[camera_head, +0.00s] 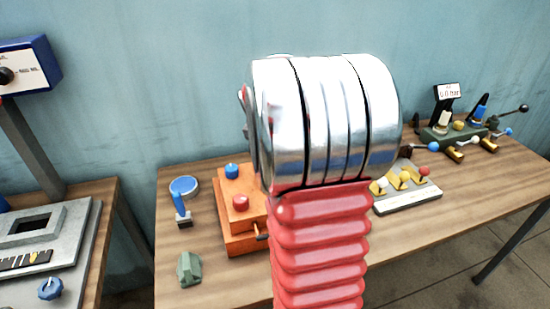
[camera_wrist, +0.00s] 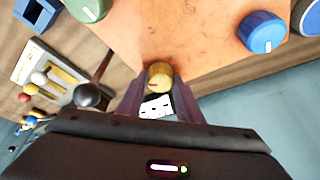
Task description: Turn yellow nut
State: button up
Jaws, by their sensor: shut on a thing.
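The yellow nut (camera_wrist: 160,74) is a small ribbed knob at the middle of the wrist view, against the edge of an orange box (camera_wrist: 190,50). My gripper (camera_wrist: 159,82) is shut on it, with one dark finger at each side. In the head view the orange box (camera_head: 231,228) stands on the table, left of my red and silver arm. My arm hides the nut and my gripper there.
A blue knob (camera_wrist: 262,32) and a green knob (camera_wrist: 88,8) sit on the box. A lever with a black ball (camera_wrist: 90,95) is left of my gripper. A panel of yellow switches (camera_head: 407,190) lies on the table at right.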

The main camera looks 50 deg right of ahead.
jog(key=shift+w+a, duration=0.15)
jog(key=shift+w, duration=0.1)
jog(key=o, duration=1)
jog(key=shift+s, duration=0.1)
jog(key=shift+o, duration=0.2)
jog(key=shift+r, duration=0.1)
jog(key=v, duration=1.3)
jog(key=shift+r, duration=0.25)
jog(key=shift+s+a, duration=0.1)
